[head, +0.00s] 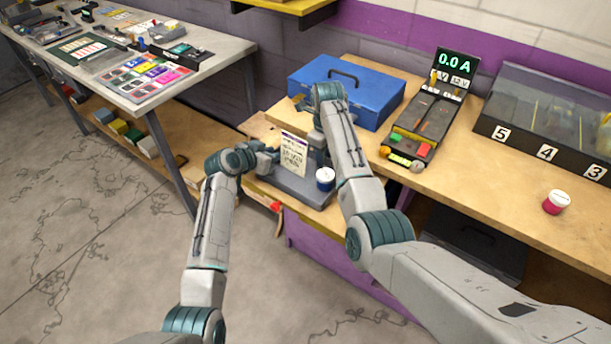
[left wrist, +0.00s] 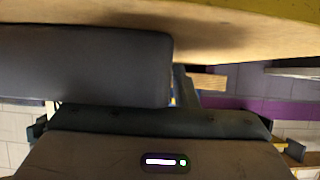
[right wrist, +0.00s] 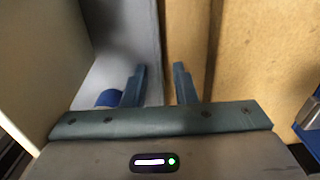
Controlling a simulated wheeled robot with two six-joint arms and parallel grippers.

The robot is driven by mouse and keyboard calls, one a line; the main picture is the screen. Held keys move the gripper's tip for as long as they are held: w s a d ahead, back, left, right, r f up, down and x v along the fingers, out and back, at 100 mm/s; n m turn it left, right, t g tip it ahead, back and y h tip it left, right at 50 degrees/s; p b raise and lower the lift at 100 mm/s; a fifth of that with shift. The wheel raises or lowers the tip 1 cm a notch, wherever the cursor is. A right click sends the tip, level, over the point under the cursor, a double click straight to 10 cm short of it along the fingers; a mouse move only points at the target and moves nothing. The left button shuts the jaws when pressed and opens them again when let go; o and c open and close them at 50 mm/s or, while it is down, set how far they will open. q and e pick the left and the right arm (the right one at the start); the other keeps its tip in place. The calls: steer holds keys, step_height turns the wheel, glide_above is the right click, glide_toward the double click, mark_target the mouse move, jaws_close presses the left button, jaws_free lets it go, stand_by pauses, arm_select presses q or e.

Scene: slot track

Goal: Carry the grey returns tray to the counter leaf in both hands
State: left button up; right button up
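The grey returns tray (head: 290,187) sits at the low wooden ledge in the middle of the head view. It holds an upright printed card (head: 293,154) and a white tub with a blue band (head: 325,179). My left gripper (head: 268,158) is at the tray's left end; in the left wrist view a grey slab, apparently the tray (left wrist: 80,65), hides one finger. Whether it grips is unclear. My right gripper (right wrist: 158,75) is hidden by its arm in the head view. In the right wrist view its fingers stand apart, either side of the tray's edge.
A blue case (head: 360,95), a meter with a 0.0 A display (head: 455,70) and a numbered clear-lidded box (head: 545,115) stand on the bench. A red-and-white tub (head: 556,202) sits near its front edge. A cluttered table (head: 215,50) is at left. The floor (head: 90,230) between is open.

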steer(key=shift+r, duration=0.25)
arm_select(q)
steer(key=v, duration=1.2)
arm_select(e)
step_height(320, 180, up, 12)
steer(key=shift+f, duration=0.2)
arm_select(q)
steer(key=shift+s, duration=0.1)
steer(key=shift+f, duration=0.1)
arm_select(e)
steer(key=shift+f, duration=0.1)
